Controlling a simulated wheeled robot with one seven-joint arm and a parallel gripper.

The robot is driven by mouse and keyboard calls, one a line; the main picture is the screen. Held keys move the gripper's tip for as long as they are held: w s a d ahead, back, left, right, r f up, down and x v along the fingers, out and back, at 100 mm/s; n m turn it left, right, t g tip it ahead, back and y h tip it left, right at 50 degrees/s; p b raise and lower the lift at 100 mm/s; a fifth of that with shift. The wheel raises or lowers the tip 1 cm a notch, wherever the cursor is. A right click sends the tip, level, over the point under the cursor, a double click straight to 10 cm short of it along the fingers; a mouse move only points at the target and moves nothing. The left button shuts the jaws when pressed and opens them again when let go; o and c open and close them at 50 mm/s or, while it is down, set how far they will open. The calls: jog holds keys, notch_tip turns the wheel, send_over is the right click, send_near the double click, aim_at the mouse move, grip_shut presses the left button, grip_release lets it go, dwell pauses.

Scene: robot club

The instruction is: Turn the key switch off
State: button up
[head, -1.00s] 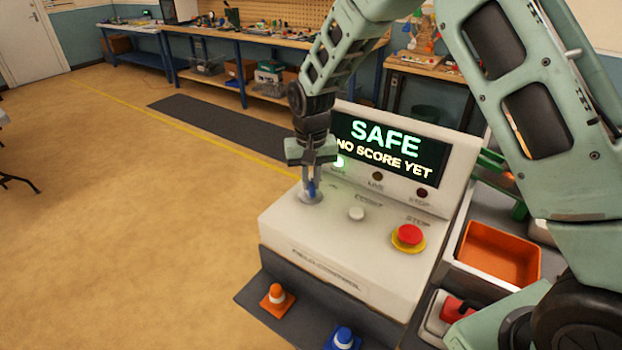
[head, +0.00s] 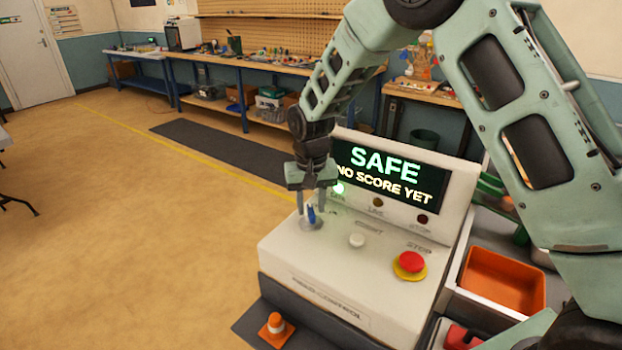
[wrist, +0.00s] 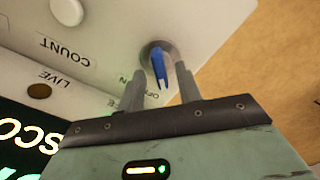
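The key switch (head: 312,224) is a round silver collar with a blue key (head: 311,214), on the left of the white control box (head: 335,262). In the wrist view the blue key (wrist: 159,67) stands in the collar (wrist: 151,47), its end towards the partly hidden OFF lettering; ON is printed to the left. My gripper (head: 312,208) is open around the key. Its fingers (wrist: 160,82) stand apart on either side, with visible gaps to it. The display (head: 388,172) reads SAFE, NO SCORE YET, and the green lamp (head: 338,188) is lit.
A white button (head: 357,240) and a red stop button (head: 411,262) sit right of the key. An orange bin (head: 503,280) stands right of the box, and an orange cone (head: 276,326) in front. Open floor lies to the left.

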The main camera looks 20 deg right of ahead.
aim_at(311, 209)
notch_tip(311, 209, up, 17)
jog(key=b, duration=0.2)
dwell(0.5)
